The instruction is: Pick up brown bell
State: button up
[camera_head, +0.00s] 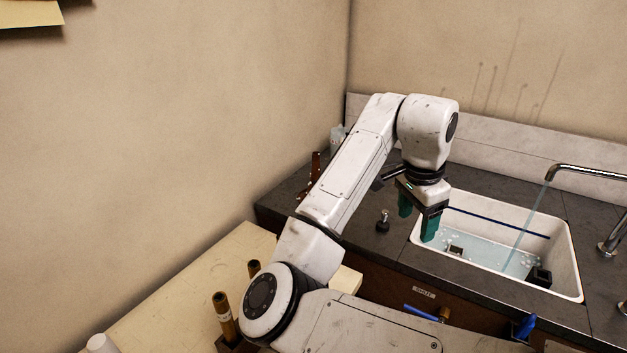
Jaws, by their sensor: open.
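I cannot make out a brown bell for certain. A dark brown upright object (315,165) shows in part at the back left of the dark counter, behind my arm; its lower part is hidden, so its shape is unclear. A small dark knob-like object with a shiny top (383,222) stands on the counter left of the sink. My gripper (417,219) has green fingers, points down and is open. It hangs over the left rim area of the sink, right of the small dark object, with nothing seen between its fingers.
The white sink (577,275) holds water and a few dark pieces; a tap (590,173) runs into it. Clear bottles (337,138) stand at the back. Brown-gold tubes (223,312) stand on the pale bench (165,300). Blue-handled valves (524,326) jut from the counter front.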

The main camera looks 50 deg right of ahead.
aim_at(315, 174)
jog(key=i+l, duration=0.45)
jog(key=i, duration=0.2)
jog(key=i+l, duration=0.5)
jog(key=i, duration=0.1)
